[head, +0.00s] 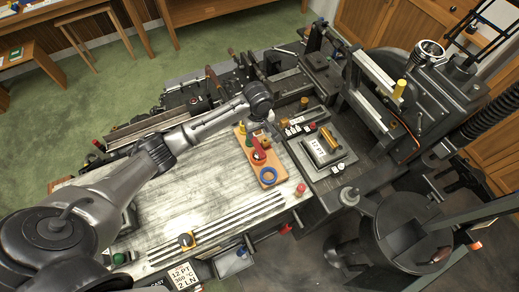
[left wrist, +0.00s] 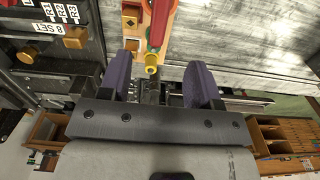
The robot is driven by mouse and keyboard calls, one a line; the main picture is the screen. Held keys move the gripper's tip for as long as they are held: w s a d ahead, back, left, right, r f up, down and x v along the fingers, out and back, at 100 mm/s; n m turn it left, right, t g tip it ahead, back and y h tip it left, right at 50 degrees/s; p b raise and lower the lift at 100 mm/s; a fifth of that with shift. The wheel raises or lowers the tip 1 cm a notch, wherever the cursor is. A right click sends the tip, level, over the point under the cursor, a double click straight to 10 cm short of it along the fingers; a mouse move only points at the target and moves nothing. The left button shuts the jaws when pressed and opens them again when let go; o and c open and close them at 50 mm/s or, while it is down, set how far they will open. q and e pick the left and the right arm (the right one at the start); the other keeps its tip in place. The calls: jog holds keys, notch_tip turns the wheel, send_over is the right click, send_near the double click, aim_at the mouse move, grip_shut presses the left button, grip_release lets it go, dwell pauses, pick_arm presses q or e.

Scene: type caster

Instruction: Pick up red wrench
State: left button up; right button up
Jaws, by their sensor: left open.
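A red tool (head: 259,154), which looks like the red wrench, lies on an orange wooden board (head: 267,181) at the right end of the worktable. In the left wrist view a red tool (left wrist: 158,22) shows on the board at the top, its end cut off by the frame. A green and yellow piece (left wrist: 151,62) is nearer the jaws. My left gripper (left wrist: 159,84) is open and empty, its two purple-grey fingers apart below the board. In the head view it is over the board's far end, its fingertips mostly hidden. My right gripper is not in view.
A blue ring (head: 267,175) lies on the board's near end. The type caster (head: 330,160) with its levers stands close on the right.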

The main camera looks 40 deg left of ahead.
aim_at(258, 146)
pick_arm(q)
notch_tip(258, 146, down, 8)
jog(key=shift+f+p, duration=0.35)
jog(key=shift+f, duration=2.5)
jog(key=c, duration=1)
grip_shut()
jog(key=shift+r, duration=0.1)
